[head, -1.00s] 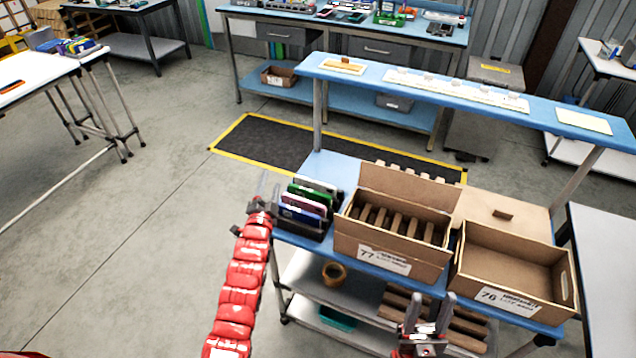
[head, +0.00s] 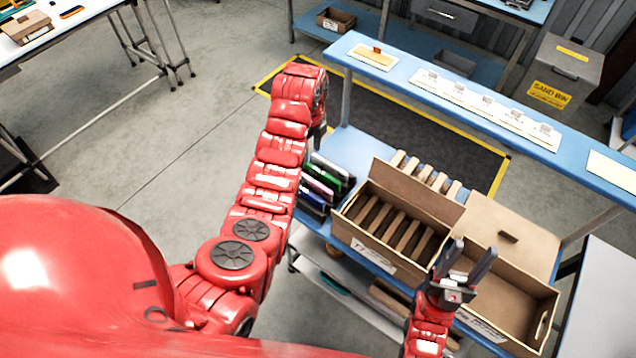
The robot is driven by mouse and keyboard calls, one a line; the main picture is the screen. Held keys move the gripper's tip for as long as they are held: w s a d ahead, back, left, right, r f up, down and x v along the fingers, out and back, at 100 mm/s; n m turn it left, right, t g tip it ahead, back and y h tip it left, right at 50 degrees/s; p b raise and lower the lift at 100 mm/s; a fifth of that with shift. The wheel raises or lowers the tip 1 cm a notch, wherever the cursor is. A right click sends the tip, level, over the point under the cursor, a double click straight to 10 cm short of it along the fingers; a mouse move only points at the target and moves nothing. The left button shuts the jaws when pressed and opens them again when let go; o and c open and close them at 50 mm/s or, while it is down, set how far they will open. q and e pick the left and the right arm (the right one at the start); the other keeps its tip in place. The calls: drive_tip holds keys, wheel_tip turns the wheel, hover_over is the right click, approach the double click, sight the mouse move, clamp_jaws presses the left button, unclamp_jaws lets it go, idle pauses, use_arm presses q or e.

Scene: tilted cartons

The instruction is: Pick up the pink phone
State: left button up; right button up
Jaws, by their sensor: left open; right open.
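The phones stand as a row of thin slabs in a dark rack (head: 338,205) at the left end of the blue workbench. A pinkish slab, likely the pink phone (head: 321,177), sits between a green slab (head: 331,166) and a purple one. My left gripper (head: 314,142) points down at the left rear of the rack, mostly hidden by my own arm. It is open, and I cannot tell whether it touches a phone. My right gripper (head: 468,262) is open and empty, in front of the cartons in this view.
A tilted carton with dividers (head: 375,247) stands right of the rack, and an empty carton (head: 540,290) stands further right. A blue raised shelf (head: 400,80) with cards crosses behind the bench. Open floor (head: 180,150) lies to the left.

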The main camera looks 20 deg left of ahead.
use_arm(q)
drive_tip(key=b, duration=0.9)
hover_over(314, 181)
drive_tip(key=f, duration=1)
drive_tip(key=shift+s+a+f, duration=0.15)
drive_tip(key=shift+s+f, duration=0.05)
drive_tip(key=shift+s, duration=0.1)
drive_tip(key=shift+f+p, duration=0.45)
drive_tip(key=f, duration=0.1)
drive_tip(key=f+p, duration=0.2)
drive_tip(key=f, duration=0.1)
drive_tip(key=shift+w, duration=0.3)
drive_tip(key=shift+w+f, duration=0.1)
drive_tip(key=shift+f, duration=0.25)
clamp_jaws()
